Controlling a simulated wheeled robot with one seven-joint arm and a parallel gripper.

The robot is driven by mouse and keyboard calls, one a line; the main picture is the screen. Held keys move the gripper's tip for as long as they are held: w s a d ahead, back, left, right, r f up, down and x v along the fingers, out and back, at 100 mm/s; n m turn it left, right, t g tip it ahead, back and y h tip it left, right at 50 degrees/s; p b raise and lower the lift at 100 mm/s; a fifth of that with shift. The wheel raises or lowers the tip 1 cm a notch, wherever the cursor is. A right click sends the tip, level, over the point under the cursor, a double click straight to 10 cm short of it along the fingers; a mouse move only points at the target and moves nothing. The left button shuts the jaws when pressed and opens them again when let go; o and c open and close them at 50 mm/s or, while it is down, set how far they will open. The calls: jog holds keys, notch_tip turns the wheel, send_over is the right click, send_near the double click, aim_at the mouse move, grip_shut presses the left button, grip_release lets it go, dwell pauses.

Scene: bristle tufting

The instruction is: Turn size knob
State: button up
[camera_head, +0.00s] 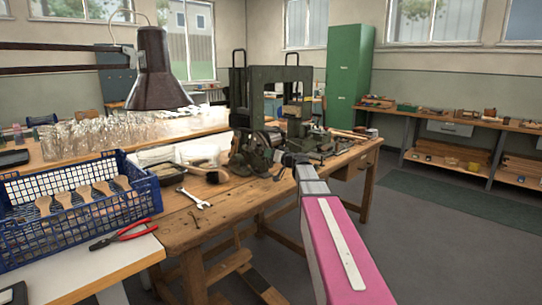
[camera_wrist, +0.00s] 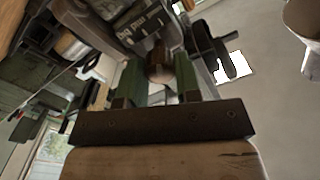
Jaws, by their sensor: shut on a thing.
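The dark green tufting machine (camera_head: 262,82) stands on the wooden workbench. My arm comes in from the lower right, and my gripper (camera_head: 281,156) is at the machine's lower front, small and dark in the head view. In the wrist view my gripper (camera_wrist: 158,82) has its two green fingers on either side of a rounded brownish knob (camera_wrist: 160,67), closed on it. The knob appears to be the size knob; any scale or mark on it cannot be read. The knob is not distinguishable in the head view.
On the workbench (camera_head: 185,230) lie a wrench (camera_head: 197,197) and a brush (camera_head: 205,172). A blue crate (camera_head: 140,192) of brushes and red pliers (camera_head: 124,235) are at the left. A brown lamp (camera_head: 156,72) hangs above. The floor at the right is clear.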

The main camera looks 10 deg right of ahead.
jog(key=shift+m, duration=1.5)
jog(key=o, duration=0.9)
jog(key=shift+o, duration=0.2)
jog(key=v, duration=1.1)
